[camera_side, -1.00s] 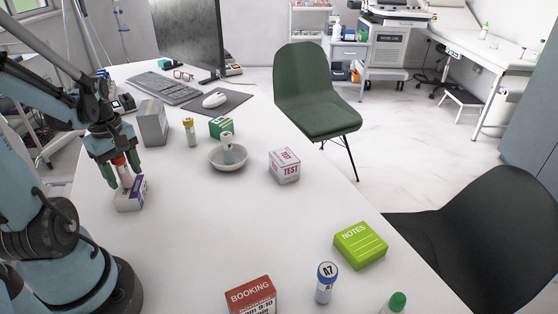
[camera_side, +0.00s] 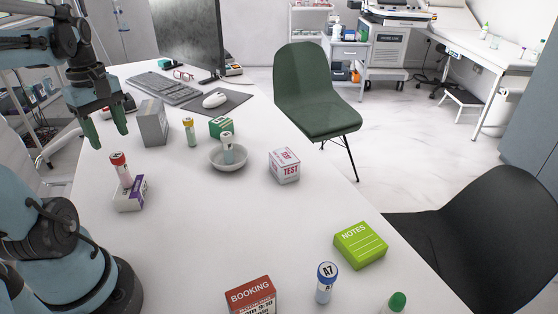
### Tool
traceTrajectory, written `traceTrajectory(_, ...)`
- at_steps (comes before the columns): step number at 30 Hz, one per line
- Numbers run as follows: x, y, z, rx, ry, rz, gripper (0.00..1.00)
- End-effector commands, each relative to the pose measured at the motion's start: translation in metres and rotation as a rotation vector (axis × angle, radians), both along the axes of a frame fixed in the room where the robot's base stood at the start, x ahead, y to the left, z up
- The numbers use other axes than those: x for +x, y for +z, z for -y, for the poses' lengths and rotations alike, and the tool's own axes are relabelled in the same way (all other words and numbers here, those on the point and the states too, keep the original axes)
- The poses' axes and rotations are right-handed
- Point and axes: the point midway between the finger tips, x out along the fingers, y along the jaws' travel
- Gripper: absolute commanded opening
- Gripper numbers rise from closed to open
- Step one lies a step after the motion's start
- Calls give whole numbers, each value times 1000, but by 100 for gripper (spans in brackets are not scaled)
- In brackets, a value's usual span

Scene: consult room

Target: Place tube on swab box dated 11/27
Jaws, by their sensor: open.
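A red-capped tube (camera_side: 121,170) stands on a white and purple box (camera_side: 131,195) at the left of the table, leaning slightly. I cannot read a date on this box. My gripper (camera_side: 108,135) is open and empty, above and behind the tube, with its green fingers apart and clear of it. Other tubes in view are a yellow-capped one (camera_side: 190,132), one in a white bowl (camera_side: 228,149), a blue-capped one marked A7 (camera_side: 326,283) and a green-capped one (camera_side: 394,303) cut by the lower edge.
A grey box (camera_side: 152,123), a green box (camera_side: 222,127) and a TEST box (camera_side: 285,166) stand on the white table (camera_side: 220,220). A NOTES block (camera_side: 360,246) and a BOOKING box (camera_side: 251,296) are nearer. The middle front of the table is clear.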

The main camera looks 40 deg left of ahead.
Motion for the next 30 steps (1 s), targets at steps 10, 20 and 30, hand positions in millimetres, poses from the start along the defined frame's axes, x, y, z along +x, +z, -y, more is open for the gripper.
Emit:
traceTrajectory(10, 16, 10, 14, 36, -137, 28, 57)
traceTrajectory(20, 96, -16, 118, 292, -1023, 235, 57)
traceTrajectory(30, 121, -29, 213, 523, -1652, 428, 57)
